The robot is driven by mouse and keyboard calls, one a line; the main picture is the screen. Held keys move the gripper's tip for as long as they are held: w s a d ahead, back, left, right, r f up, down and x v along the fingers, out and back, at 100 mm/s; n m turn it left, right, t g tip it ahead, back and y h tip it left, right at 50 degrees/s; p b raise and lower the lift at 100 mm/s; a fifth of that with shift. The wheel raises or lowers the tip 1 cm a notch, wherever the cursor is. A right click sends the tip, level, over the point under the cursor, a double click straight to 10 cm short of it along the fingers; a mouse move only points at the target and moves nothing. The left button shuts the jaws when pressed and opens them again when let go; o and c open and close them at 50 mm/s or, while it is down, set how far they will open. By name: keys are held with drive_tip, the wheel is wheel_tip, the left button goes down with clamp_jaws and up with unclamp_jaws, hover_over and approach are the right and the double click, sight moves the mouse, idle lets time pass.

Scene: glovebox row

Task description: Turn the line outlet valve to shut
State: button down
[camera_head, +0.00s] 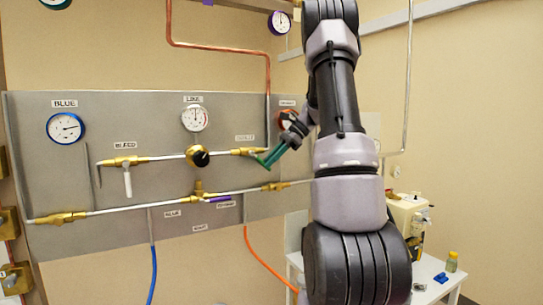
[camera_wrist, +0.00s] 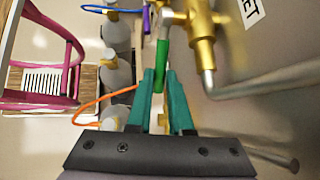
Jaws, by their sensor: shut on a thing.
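The outlet valve is a brass body (camera_head: 248,151) at the right end of the panel's upper pipe, below a small label too blurred to read fully. In the wrist view the brass valve (camera_wrist: 201,35) stands beside a label ending in "ET". Its green lever (camera_wrist: 162,62) reaches from the valve to my teal fingers. My gripper (camera_head: 269,156) is at the lever in the head view. In the wrist view my gripper (camera_wrist: 154,78) is shut on the lever's end. The fingers partly hide the lever, and its exact angle to the pipe is unclear.
A white-levered bleed valve (camera_head: 126,163), a black knob (camera_head: 198,156) and gauges sit left on the grey panel (camera_head: 60,190). A lower pipe has a purple lever (camera_head: 221,199). An orange hose (camera_head: 262,262) and blue hose (camera_head: 153,270) hang below. A white table (camera_head: 432,278) stands right.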

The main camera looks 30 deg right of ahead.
drive_tip(key=f+y, duration=0.1)
drive_tip(key=a+y, duration=0.1)
drive_tip(key=y, duration=0.1)
drive_tip(key=f+y, duration=0.1)
drive_tip(key=shift+a+f+m+y, duration=0.25)
drive_tip(key=shift+f+m+y, duration=0.05)
drive_tip(key=shift+a+f+m+t+y, duration=0.1)
drive_tip(key=shift+a+f+y, duration=0.25)
drive_tip(key=shift+y, duration=0.4)
drive_tip(key=shift+a+f+m+t+y, duration=0.1)
drive_tip(key=shift+a+y, duration=0.4)
drive_tip(key=shift+y, duration=0.2)
drive_tip(key=shift+a+f+m+t+y, duration=0.1)
drive_tip(key=shift+a+f+y, duration=0.25)
drive_tip(key=shift+y, duration=0.4)
drive_tip(key=shift+a+r, duration=0.1)
drive_tip(key=shift+a, duration=0.05)
drive_tip(key=c, duration=1.1)
unclamp_jaws()
drive_tip(key=s+d, duration=0.1)
drive_tip(key=d, duration=0.9)
drive_tip(key=shift+s+d, duration=0.35)
drive_tip(key=shift+s, duration=0.05)
